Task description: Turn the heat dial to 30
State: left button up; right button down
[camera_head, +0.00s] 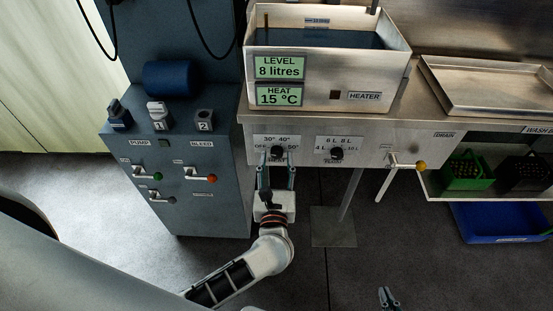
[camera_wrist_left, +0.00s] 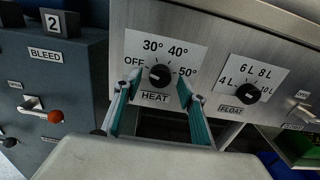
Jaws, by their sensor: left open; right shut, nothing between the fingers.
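The heat dial (camera_head: 277,152) is a round black knob on the steel front panel. In the left wrist view the heat dial (camera_wrist_left: 160,75) has OFF, 30°, 40° and 50° printed around it; a small pale mark seems to lie on its left side, towards OFF. My left gripper (camera_head: 276,168) is open in front of the dial. In the left wrist view its teal fingers (camera_wrist_left: 154,93) point up at the panel, one below each side of the dial; contact cannot be told. My right gripper (camera_head: 388,297) is shut and empty, low over the floor, far from the panel.
The float dial (camera_head: 336,153) and a drain lever with a yellow knob (camera_head: 421,165) are to the right. The display (camera_head: 279,95) above reads HEAT 15 °C. A blue-grey cabinet (camera_head: 215,210) with levers stands left.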

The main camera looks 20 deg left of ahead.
pick_arm(q)
jog(key=shift+w+a, duration=0.1)
jog(key=shift+w, duration=0.3)
pick_arm(e)
jog(key=shift+s+d, duration=0.1)
pick_arm(q)
jog(key=c, duration=1)
jog(key=shift+c, duration=0.6)
pick_arm(e)
jog(key=shift+w+d+r, duration=0.1)
jog(key=shift+w+r, duration=0.15)
jog(key=shift+w, duration=0.3)
